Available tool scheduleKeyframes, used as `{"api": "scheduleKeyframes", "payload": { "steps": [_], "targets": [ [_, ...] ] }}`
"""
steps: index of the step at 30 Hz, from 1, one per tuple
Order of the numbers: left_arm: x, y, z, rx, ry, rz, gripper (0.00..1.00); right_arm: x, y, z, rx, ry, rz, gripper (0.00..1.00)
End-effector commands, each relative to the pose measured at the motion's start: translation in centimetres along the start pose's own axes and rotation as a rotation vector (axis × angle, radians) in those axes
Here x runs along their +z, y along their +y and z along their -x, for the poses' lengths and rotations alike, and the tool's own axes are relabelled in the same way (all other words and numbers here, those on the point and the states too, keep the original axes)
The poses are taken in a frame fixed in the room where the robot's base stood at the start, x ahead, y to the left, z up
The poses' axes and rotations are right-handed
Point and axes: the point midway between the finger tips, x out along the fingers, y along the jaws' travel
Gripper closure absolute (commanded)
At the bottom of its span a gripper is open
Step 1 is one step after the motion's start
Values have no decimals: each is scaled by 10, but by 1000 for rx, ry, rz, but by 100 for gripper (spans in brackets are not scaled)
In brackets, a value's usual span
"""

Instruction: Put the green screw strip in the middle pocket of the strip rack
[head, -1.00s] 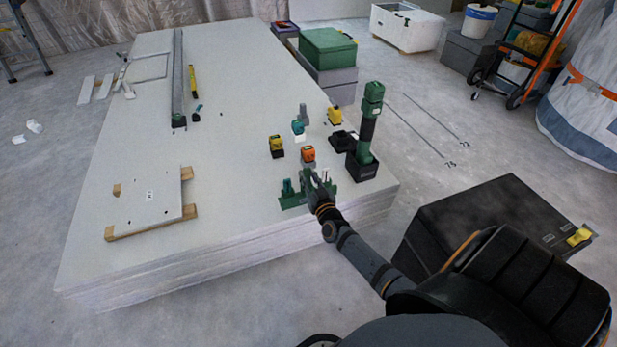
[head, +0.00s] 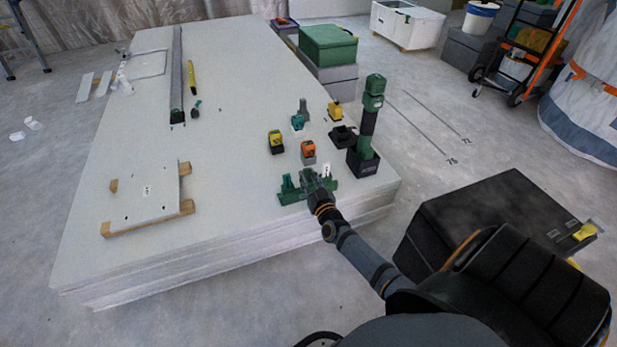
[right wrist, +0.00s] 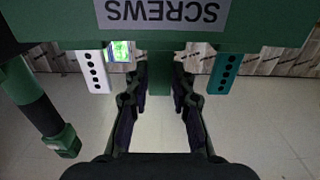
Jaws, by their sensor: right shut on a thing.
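The green strip rack (head: 291,197), labelled SCREWS, stands near the front edge of the panel stack. The label (right wrist: 162,12) appears upside down in the right wrist view. A teal strip (head: 287,183) stands at the rack's left end and a white strip (head: 327,171) at its right end. My right gripper (head: 312,182) is at the middle of the rack, shut on the green screw strip (right wrist: 160,78), which shows upright between the fingers. The strip lines up with the middle, between the other two strips. Its seating in the pocket is hidden. My left gripper is not in view.
An orange-topped block (head: 308,149), a yellow-topped block (head: 276,141) and a teal item (head: 297,122) stand behind the rack. A tall green-black tool (head: 368,125) stands in a black holder to the right. A white board (head: 147,195) lies on wood at left.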

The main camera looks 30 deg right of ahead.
Motion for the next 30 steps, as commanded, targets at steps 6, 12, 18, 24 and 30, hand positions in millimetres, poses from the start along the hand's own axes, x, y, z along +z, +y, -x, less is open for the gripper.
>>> {"api": "scheduleKeyframes", "payload": {
  "steps": [6,12,18,24,30],
  "targets": [
    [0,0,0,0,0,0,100,0,0,0,0,1,0,100],
    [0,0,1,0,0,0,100,0,0,0,1,0,0,100],
    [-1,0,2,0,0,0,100,2,0,0,0,0,0,100],
    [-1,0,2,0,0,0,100,2,0,0,0,1,0,100],
    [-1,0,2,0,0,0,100,1,0,0,0,1,0,65]
  ]
}}
